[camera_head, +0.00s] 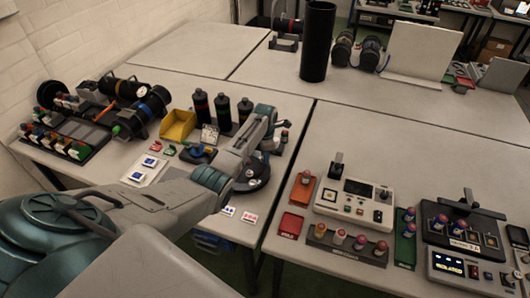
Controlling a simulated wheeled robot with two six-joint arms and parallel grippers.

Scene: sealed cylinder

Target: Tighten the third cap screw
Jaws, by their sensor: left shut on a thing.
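My left arm reaches in from the left, over the near table's right part. My left gripper (268,135) is at its end, above a dark round fixture (250,184) near the table's right edge. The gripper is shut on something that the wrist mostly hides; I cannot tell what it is. The arm covers much of the fixture, and no cap screw can be told apart at this size. My right gripper is not in view.
A yellow bin (178,125) and several black bottles (201,104) stand behind my arm. Dark cylinders on a rack (145,112) are at the left. A control box (355,204) and small trays fill the right table's front. A tall black tube (317,42) stands at the back.

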